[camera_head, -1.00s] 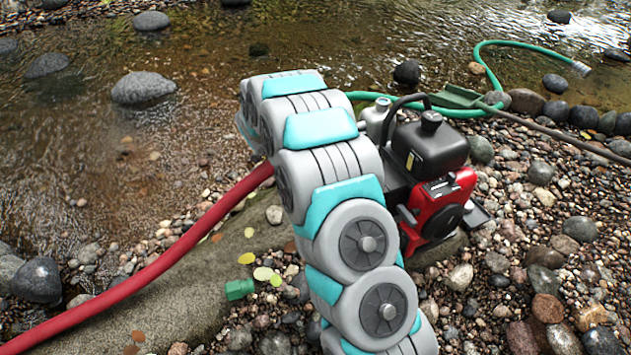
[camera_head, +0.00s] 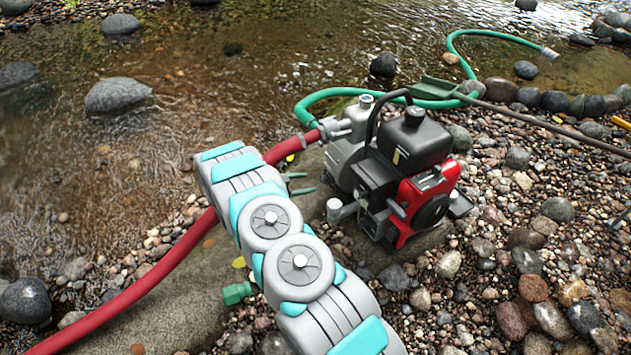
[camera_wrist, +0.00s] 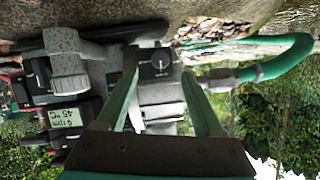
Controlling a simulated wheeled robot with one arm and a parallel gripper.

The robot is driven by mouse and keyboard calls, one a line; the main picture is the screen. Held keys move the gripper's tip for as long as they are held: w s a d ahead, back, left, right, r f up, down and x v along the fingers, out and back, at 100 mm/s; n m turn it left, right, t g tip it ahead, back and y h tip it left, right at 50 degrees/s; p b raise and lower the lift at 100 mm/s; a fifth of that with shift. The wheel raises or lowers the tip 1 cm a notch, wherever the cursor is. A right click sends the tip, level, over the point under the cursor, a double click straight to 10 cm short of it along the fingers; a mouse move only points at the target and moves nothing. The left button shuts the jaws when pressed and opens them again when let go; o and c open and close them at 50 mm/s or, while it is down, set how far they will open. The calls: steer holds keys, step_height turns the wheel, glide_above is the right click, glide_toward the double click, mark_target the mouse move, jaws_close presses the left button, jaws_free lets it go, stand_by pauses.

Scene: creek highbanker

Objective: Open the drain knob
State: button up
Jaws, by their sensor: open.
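The pump (camera_head: 372,165) stands on the gravel bank, with a red engine, a black tank and a grey housing. In the wrist view, which looks upside down, a dark round knob (camera_wrist: 160,63) with a small white mark sits on the grey housing. My gripper (camera_wrist: 162,72) is open, with its green fingers on either side of that knob in the picture; I cannot tell if they touch it. A larger grey knob (camera_wrist: 69,76) is left of the fingers. In the head view my gripper (camera_head: 308,183) points at the pump's left side, partly hidden by my arm.
A red hose (camera_head: 150,275) runs to the pump from the lower left, partly behind my arm. A green hose (camera_head: 455,45) runs from the pump into the creek. A lit display (camera_wrist: 66,119) shows in the wrist view. Stones (camera_head: 118,95) lie around.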

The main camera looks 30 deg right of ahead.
mark_target(322, 181)
steer(key=x, duration=0.6)
steer(key=shift+d+f, duration=0.15)
steer(key=shift+d, duration=0.05)
steer(key=shift+c, duration=0.3)
jaws_close()
